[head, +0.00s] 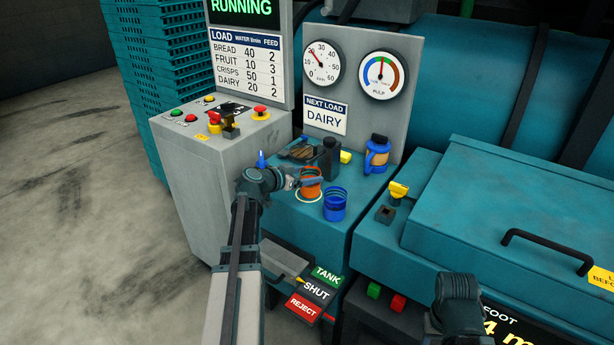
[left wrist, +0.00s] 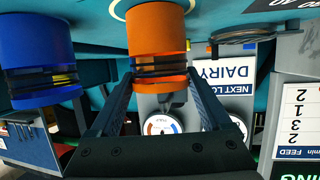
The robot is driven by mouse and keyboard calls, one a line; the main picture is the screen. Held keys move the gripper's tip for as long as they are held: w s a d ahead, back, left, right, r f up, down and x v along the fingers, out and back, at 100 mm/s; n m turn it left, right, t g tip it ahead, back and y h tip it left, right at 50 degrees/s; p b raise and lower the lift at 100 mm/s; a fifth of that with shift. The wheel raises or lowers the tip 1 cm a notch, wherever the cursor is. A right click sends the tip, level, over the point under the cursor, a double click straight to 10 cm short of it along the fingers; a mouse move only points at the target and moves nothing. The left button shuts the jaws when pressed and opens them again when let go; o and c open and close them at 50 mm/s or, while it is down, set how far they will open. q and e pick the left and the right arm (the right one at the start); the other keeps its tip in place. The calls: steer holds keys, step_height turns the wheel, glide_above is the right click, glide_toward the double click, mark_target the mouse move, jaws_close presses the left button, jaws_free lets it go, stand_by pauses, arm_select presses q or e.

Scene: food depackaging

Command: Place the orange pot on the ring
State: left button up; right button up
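The orange pot (head: 312,172) is upright at the front of the teal counter. In the left wrist view, which is upside down, the orange pot (left wrist: 158,32) fills the space between my fingertips. My left gripper (head: 308,182) reaches it from the left. In the left wrist view the fingers of my left gripper (left wrist: 160,76) lie against both sides of the pot's dark banded part. A thin ring (head: 310,201) shows around the pot's foot. I cannot tell whether the pot rests on the counter or is slightly above it.
A blue pot (head: 335,206) stands close to the right of the orange pot. Behind are a black container (head: 329,157), a dark tray (head: 298,150) and a blue and orange jug (head: 377,154). A gauge panel (head: 362,60) rises at the back. A control box (head: 215,150) stands left.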

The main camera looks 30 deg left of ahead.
arm_select(q)
steer(key=shift+o, duration=1.2)
steer(key=shift+r+p, duration=0.3)
steer(key=p+v, duration=0.4)
steer(key=v, duration=0.8)
steer(key=shift+f, duration=0.2)
steer(key=shift+s, duration=0.15)
